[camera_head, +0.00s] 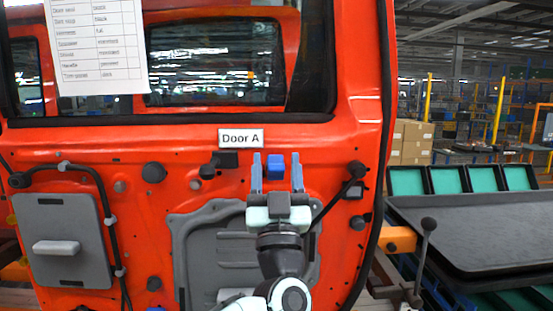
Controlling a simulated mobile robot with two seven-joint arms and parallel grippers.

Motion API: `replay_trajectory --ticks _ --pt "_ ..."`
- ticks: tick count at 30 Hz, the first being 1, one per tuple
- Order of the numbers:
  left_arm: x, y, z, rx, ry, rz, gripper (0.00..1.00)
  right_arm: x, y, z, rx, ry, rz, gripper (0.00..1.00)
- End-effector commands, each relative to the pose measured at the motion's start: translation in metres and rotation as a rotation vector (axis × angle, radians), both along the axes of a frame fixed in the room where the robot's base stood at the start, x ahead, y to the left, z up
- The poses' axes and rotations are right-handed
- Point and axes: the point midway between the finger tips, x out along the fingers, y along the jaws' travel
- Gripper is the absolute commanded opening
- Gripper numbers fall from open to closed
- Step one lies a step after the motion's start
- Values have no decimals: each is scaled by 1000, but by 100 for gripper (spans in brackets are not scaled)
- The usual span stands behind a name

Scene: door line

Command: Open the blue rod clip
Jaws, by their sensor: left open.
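The blue rod clip (276,162) sits on the inner face of the orange door (336,215), just below the "Door A" label. My left gripper (277,164) points up at the door. Its two long grey fingers are apart, one to the left and one to the right of the blue clip in the picture. Whether the fingers touch the clip, and how far in front of it they are, I cannot tell. Whether the clip is open or closed is too small to tell. My right gripper is not in view.
A black block (222,160) sits left of the clip, and a black cable (334,199) with a round black plug runs to its right. A grey panel (62,240) with a handle is at left. A black table (470,225) and teal-lined trays (446,179) stand at right.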

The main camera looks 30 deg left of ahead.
Motion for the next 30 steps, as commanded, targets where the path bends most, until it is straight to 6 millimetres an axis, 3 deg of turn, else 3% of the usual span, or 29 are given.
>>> replay_trajectory --ticks 9,13,14,23,30 --pt "1 1 1 1 0 -1 54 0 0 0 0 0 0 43" --pt "1 1 1 0 0 0 12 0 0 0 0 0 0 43" --pt "1 1 1 0 0 0 6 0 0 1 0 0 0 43" --pt "1 1 4 -15 21 -2 6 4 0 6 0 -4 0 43" --pt "1 1 15 -79 122 -4 6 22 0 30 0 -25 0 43"
